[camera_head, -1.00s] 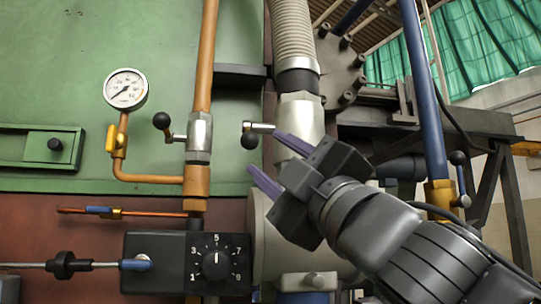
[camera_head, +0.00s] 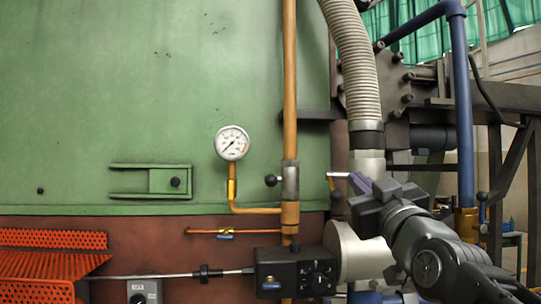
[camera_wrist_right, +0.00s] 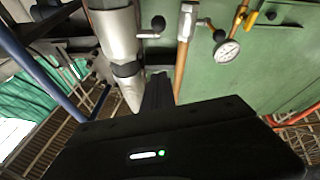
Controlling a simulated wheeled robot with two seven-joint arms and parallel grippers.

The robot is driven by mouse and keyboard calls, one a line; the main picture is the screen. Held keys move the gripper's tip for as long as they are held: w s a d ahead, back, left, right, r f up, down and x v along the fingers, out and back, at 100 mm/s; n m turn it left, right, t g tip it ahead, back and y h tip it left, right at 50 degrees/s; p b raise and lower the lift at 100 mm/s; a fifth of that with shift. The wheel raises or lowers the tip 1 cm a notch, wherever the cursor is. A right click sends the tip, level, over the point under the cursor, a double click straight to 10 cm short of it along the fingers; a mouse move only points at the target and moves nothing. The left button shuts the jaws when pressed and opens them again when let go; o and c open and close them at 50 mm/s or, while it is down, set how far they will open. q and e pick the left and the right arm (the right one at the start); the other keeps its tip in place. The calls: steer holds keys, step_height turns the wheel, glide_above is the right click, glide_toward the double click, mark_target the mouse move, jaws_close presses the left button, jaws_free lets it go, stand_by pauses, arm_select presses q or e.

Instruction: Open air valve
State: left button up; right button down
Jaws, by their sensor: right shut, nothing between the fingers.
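A silver valve fitting (camera_head: 368,165) sits below a ribbed grey hose. Its short lever (camera_head: 340,175) points left, and it also shows with a black ball knob in the wrist view (camera_wrist_right: 157,23). My right gripper (camera_head: 358,183) is just in front of this lever in the head view, with its fingers together and empty. In the wrist view its dark fingers (camera_wrist_right: 157,88) are below the knob, with a gap in the picture. A second silver valve (camera_head: 290,181) on the orange pipe has a black knob (camera_head: 271,180) pointing left. My left gripper is not in view.
A round gauge (camera_head: 232,143) is left of the orange pipe. A black dial box (camera_head: 295,272) and a grey cylindrical body lie below. A blue pipe (camera_head: 463,110) with its own lever (camera_head: 482,197) stands at right. The green furnace wall fills the left.

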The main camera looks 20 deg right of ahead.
mark_target(333, 187)
steer(key=shift+w+a+f+p+x, duration=0.35)
steer(key=shift+p+x, duration=2.15)
steer(key=shift+x, duration=2.9)
arm_select(q)
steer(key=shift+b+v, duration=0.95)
steer(key=shift+b, duration=0.5)
arm_select(e)
steer(key=shift+m, duration=0.4)
steer(key=shift+s+d+f, duration=0.1)
steer(key=shift+s+f, duration=0.05)
steer(key=shift+f, duration=0.6)
steer(key=shift+s+d+f, duration=0.1)
steer(key=shift+s+f, duration=0.05)
steer(key=shift+f, duration=0.6)
steer(key=shift+s+d+f, duration=0.1)
steer(key=shift+d+f, duration=0.05)
steer(key=shift+f, duration=0.6)
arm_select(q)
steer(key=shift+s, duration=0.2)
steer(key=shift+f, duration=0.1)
